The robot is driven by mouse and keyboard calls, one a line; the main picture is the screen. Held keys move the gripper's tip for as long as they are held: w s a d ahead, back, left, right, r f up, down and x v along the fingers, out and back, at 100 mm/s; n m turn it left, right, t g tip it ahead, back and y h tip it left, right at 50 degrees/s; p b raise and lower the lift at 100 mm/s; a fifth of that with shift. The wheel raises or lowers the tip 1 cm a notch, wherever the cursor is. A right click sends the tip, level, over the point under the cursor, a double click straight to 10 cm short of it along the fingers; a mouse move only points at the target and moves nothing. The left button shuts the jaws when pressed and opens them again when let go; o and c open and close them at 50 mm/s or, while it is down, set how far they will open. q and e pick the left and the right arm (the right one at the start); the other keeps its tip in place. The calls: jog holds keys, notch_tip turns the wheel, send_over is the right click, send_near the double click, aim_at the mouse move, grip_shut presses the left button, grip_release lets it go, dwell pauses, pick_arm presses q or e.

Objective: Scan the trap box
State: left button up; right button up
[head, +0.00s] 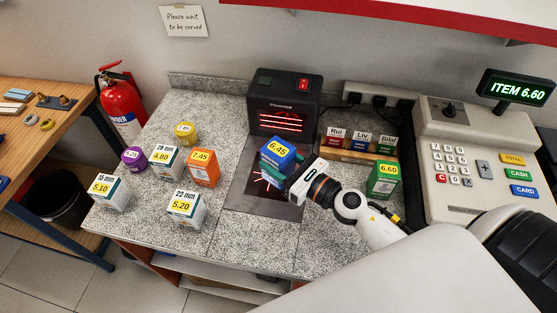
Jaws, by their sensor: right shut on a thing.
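A blue and white box (284,159) with a yellow 6.45 label is in my right gripper (291,177). The gripper is shut on it from its right side. The box is over the scanner plate (252,202), in front of the upright black scanner (283,103), whose window glows with red lines. Red beams show on the plate below the box. The writing on the boxes is too small to tell which is the trap box. The register display (514,88) reads ITEM 6.60. My left gripper is not in view.
A green 6.60 box (383,180) stands right of the scanner plate, before a wooden rack (357,154) of name tags. Left are an orange 7.45 box (204,168), white boxes (186,208), a purple tin (134,159) and a yellow tin (185,133). The register (470,160) stands right.

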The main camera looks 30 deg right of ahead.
aim_at(270, 143)
jog(key=w+d+f+b, duration=0.5)
jog(key=w+d+b, duration=0.25)
jog(key=w, duration=0.45)
jog(key=w+a+p, duration=0.2)
jog(key=a, duration=0.1)
jog(key=s+a+r+p, duration=0.2)
jog(key=p, duration=0.1)
jog(key=s+a+r+p, duration=0.2)
jog(key=s+r+p, duration=0.1)
jog(key=s+a+r+p, duration=0.2)
jog(key=s+r+p, duration=0.1)
jog(key=p, duration=0.1)
jog(key=shift+s+a+r, duration=0.1)
jog(key=shift+r, duration=0.1)
jog(key=shift+s+a+r, duration=0.8)
jog(key=shift+s, duration=0.25)
